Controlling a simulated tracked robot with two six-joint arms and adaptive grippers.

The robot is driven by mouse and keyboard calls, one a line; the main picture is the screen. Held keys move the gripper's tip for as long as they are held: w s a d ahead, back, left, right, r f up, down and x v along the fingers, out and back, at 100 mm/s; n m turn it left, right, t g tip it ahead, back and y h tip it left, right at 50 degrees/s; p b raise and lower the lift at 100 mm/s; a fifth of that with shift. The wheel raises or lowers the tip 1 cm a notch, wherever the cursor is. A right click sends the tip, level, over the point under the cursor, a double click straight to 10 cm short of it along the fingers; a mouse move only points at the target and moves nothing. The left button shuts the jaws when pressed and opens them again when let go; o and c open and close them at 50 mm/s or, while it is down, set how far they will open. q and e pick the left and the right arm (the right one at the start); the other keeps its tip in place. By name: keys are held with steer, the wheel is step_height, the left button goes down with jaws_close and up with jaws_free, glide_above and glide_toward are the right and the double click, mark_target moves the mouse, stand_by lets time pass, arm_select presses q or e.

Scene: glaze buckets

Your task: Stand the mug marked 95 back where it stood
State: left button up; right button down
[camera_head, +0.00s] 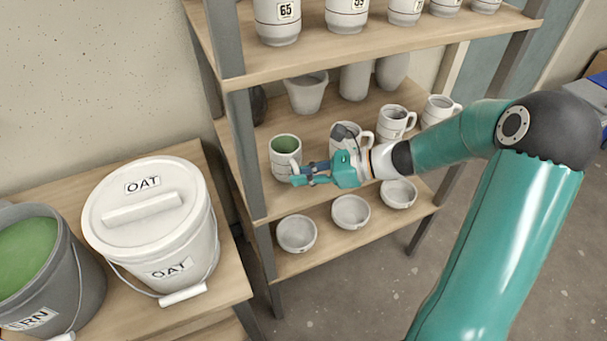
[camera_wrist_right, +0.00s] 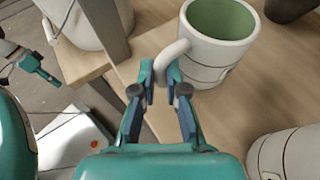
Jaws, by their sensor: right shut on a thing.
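A white mug (camera_head: 286,157) with a green inside is at the left end of the middle shelf (camera_head: 262,201), close to the front left post. It is upright. My right gripper (camera_head: 297,175) is shut on its handle from the right. In the right wrist view the fingers (camera_wrist_right: 166,78) pinch the handle of the mug (camera_wrist_right: 222,38). I cannot tell whether its base touches the board. No number shows on it. My left gripper (camera_wrist_right: 42,70) shows small at the left edge of the right wrist view; its jaws are unclear.
More white mugs (camera_head: 396,122) stand to the right on the same shelf, one partly behind my gripper. Grey pots (camera_head: 306,94) stand behind. Bowls (camera_head: 350,212) sit on the shelf below, marked mugs (camera_head: 278,22) above. A lidded OAT bucket (camera_head: 150,230) stands left.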

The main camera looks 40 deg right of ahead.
steer(key=shift+f, duration=0.15)
steer(key=c, duration=1.2)
jaws_free()
